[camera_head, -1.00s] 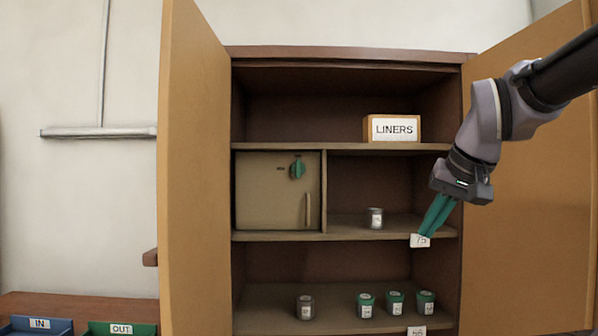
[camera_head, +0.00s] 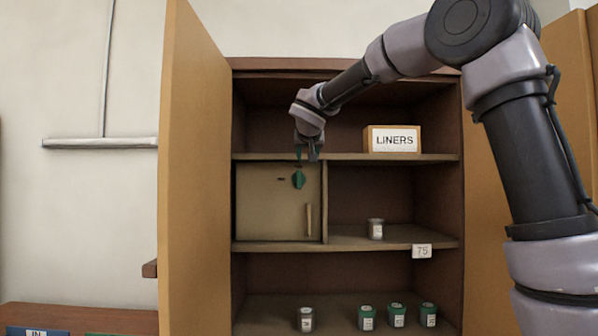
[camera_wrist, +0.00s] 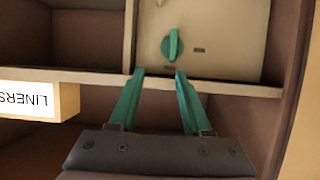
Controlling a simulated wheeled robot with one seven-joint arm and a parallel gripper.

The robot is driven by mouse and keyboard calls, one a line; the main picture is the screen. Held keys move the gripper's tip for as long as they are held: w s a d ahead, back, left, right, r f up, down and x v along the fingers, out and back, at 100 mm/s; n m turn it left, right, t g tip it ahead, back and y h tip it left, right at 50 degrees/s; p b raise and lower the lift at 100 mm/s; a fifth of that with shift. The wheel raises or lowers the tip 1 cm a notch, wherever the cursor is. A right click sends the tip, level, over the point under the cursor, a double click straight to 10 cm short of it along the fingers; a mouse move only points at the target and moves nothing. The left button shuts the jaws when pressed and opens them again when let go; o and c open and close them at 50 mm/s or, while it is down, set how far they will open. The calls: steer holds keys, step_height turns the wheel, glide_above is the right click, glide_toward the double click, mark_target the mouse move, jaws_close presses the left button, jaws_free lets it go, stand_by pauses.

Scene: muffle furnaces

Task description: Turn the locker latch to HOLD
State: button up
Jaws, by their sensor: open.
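The locker (camera_head: 262,212) is a small beige box with a closed door in the cabinet's middle left compartment. Its green latch (camera_head: 298,179) sits near the top right of the door, above a vertical handle (camera_head: 308,219). In the wrist view the latch (camera_wrist: 172,46) lies roughly in line with the handle's direction, with a small dark mark beside it; the marking is too small to read. My gripper (camera_head: 307,152) is just above the latch in the head view. In the wrist view my gripper (camera_wrist: 157,74) is open and empty, its green fingers apart and short of the latch.
A LINERS box (camera_head: 392,139) stands on the shelf above, to the right. A grey jar (camera_head: 375,229) stands right of the locker. Several jars (camera_head: 367,317) stand on the lower shelf. The open left cabinet door (camera_head: 197,190) flanks the locker.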

mark_target(299, 171)
steer(key=shift+t, duration=0.3)
steer(key=a+x, duration=0.1)
steer(key=x, duration=0.6)
steer(key=a+x, duration=0.1)
steer(key=x, duration=0.3)
steer(key=shift+w+a+r, duration=0.2)
steer(key=shift+w+a, duration=0.1)
steer(key=shift+w, duration=0.2)
jaws_close()
